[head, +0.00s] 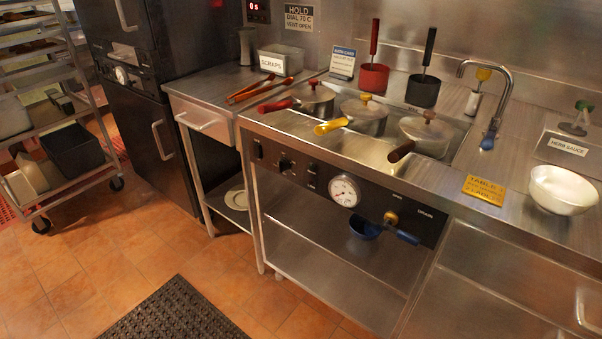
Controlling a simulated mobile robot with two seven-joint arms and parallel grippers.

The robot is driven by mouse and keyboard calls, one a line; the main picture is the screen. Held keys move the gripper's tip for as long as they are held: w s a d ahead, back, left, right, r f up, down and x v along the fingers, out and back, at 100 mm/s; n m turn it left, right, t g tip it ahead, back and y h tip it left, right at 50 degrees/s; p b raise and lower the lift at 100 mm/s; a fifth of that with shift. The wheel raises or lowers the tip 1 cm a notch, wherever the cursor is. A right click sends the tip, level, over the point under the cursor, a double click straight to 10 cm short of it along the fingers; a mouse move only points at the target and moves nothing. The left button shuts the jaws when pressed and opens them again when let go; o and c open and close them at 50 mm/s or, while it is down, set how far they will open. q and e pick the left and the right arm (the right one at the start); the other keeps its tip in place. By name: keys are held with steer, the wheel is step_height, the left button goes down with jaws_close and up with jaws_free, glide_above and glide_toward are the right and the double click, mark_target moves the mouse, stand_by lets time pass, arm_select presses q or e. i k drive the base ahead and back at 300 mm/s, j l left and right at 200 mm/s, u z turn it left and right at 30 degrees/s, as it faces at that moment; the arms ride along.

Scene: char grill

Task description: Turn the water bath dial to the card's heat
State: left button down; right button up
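The water bath (380,160) is set into the steel counter, with several lidded pots sitting in it. On its black front panel is a dark dial (285,166) with small markings too small to read. A round white gauge (344,191) is to its right; its reading is unclear. A blue-and-white card (343,62) stands behind the pots; it seems headed "bath card", and its smaller text is not legible. Neither of my grippers is in view.
A drain valve with a blue handle (407,237) sticks out of the panel's right end above a blue cup (364,228). Tongs (260,90), a scraps bin (281,58), a yellow table card (484,189) and a white bowl (563,190) are on the counter. The floor in front is clear except for a dark mat (180,315).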

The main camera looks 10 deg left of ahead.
mark_target(283, 164)
steer(key=i+j, duration=0.15)
steer(key=j, duration=0.25)
steer(key=i+j+z, duration=0.15)
steer(key=j, duration=0.2)
steer(key=i+j, duration=0.2)
steer(key=j, duration=0.2)
steer(key=i+j+z, duration=0.1)
steer(key=j, duration=0.3)
steer(key=i+j+z, duration=0.1)
steer(key=j, duration=0.3)
steer(key=i+j, duration=0.2)
steer(key=j, duration=0.25)
steer(key=i+j+z, duration=0.15)
steer(key=j, duration=0.65)
